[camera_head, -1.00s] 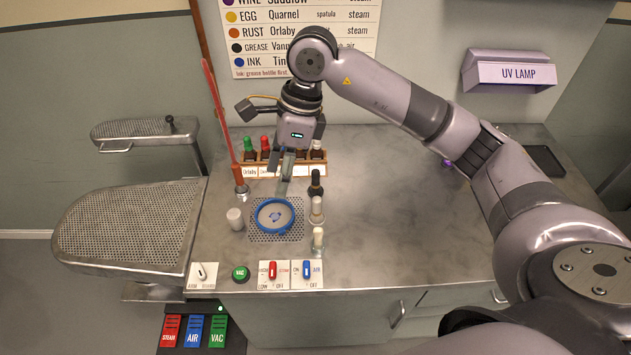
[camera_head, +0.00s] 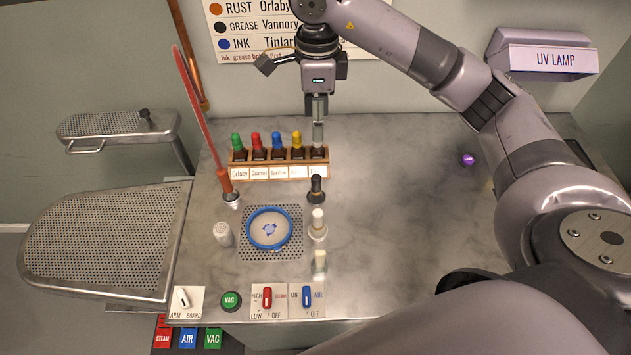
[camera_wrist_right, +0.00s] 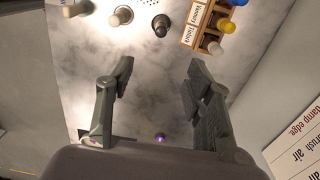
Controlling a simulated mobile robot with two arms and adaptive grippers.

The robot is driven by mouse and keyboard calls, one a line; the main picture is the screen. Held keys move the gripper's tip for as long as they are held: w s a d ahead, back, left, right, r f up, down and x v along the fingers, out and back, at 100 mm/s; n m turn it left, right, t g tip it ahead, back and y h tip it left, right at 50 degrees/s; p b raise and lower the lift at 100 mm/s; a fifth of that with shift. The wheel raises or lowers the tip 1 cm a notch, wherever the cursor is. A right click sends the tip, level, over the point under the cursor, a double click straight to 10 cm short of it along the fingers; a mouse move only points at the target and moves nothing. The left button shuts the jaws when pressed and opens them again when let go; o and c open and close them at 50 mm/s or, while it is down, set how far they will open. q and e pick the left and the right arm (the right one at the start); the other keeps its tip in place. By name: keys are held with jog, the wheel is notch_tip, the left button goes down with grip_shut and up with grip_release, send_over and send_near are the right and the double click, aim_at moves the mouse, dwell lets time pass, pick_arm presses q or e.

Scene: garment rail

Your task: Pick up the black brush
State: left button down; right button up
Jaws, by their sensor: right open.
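The black brush (camera_head: 316,189) stands upright on the counter, just in front of the right end of the bottle rack. It also shows in the right wrist view as a dark round shape (camera_wrist_right: 160,26) beyond the fingertips. My right gripper (camera_head: 318,138) points down over the right end of the rack, behind the brush in the head view and apart from it. In the right wrist view its two fingers (camera_wrist_right: 160,68) are spread with only bare counter between them. My left gripper is out of view.
A rack (camera_head: 279,173) holds several coloured-top bottles. A pale brush (camera_head: 318,224) and a cream one (camera_head: 319,263) stand in front of the black one. A purple ball (camera_head: 468,159) lies right; the counter there is mostly clear.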

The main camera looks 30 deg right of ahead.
jog(key=b, duration=0.4)
send_over(316, 177)
notch_tip(316, 177, down, 4)
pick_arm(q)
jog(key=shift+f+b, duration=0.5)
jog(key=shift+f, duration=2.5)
pick_arm(e)
notch_tip(316, 177, down, 14)
jog(key=p, duration=0.3)
notch_tip(316, 177, down, 5)
jog(key=p, duration=0.2)
jog(key=shift+r+p, duration=0.1)
jog(key=shift+p, duration=0.25)
jog(key=shift+w+f, duration=0.1)
jog(key=shift+f, duration=0.15)
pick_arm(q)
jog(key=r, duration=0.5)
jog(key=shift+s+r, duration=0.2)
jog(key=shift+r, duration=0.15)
pick_arm(e)
jog(key=shift+c, duration=0.5)
grip_shut()
